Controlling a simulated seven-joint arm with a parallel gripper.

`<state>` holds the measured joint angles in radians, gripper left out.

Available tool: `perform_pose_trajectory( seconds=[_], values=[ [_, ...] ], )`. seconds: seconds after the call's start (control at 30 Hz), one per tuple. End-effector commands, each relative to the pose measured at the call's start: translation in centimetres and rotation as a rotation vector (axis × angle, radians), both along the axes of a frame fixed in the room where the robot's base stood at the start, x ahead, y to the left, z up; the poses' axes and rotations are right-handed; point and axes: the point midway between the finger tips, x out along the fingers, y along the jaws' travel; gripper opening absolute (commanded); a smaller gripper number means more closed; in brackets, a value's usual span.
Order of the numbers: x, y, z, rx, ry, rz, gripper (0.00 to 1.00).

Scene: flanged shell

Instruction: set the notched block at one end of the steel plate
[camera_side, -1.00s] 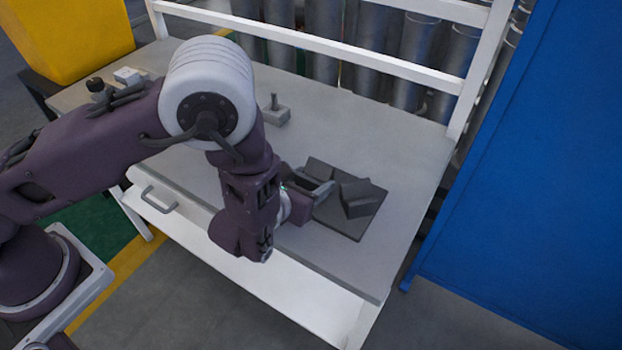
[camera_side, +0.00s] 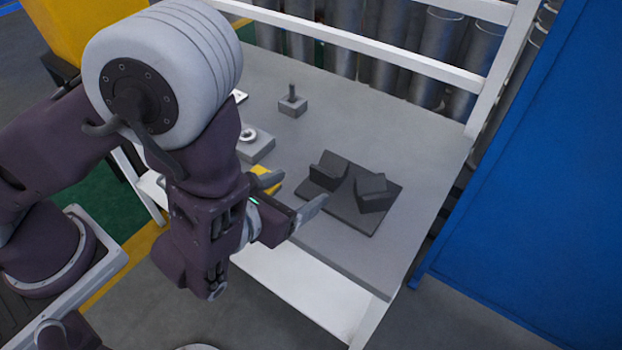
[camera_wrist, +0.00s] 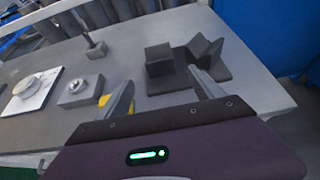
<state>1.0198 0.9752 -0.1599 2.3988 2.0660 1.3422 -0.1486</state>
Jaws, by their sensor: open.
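The dark steel plate (camera_side: 352,208) lies flat on the table; the wrist view also shows it (camera_wrist: 172,86). One dark notched block (camera_side: 328,170) stands at the plate's left end, and it also shows in the wrist view (camera_wrist: 158,60). A second dark notched block (camera_side: 372,192) stands towards the right end, turned at an angle, and also shows in the wrist view (camera_wrist: 206,50). My gripper (camera_side: 292,192) is open and empty, to the left of the plate and apart from both blocks. Its two fingers (camera_wrist: 163,92) point towards the plate in the wrist view.
A yellow piece (camera_side: 268,180) lies partly hidden behind a finger. A grey block with a ring (camera_side: 256,146) and a small block with an upright peg (camera_side: 292,104) stand farther back. A white rail (camera_side: 400,60) and blue panel (camera_side: 540,160) bound the table.

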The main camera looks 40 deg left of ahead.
Motion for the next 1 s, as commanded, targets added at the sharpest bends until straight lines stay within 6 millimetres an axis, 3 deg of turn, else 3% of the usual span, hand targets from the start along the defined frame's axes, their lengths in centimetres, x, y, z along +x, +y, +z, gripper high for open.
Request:
perform_pose_trajectory(
  seconds=[0.27,0.37,0.47,0.5,0.57,0.6,0.67,0.73,0.8,0.9,1.0],
  values=[
    [-0.7,0.2,0.5,-0.001,-0.002,0.006,0.76],
    [0.3,2.7,2.8,-0.035,-0.036,0.126,0.76],
    [0.8,9.9,8.1,-0.139,-0.106,0.459,0.76],
    [-0.1,13.7,10.4,-0.207,-0.134,0.645,0.76],
    [-2.9,18.9,12.8,-0.331,-0.163,0.934,0.76],
    [-5.4,21.6,13.8,-0.434,-0.175,1.126,0.76],
    [-9.7,24.1,14.6,-0.619,-0.182,1.409,0.76],
    [-14.4,24.5,14.9,-0.895,-0.175,1.714,0.76],
    [-17.4,22.7,15.2,-1.216,-0.152,1.957,0.76],
    [-18.6,19.0,16.8,-1.684,-0.101,2.145,0.76],
    [-18.2,16.4,19.1,-2.044,-0.049,2.186,0.76]
  ],
)
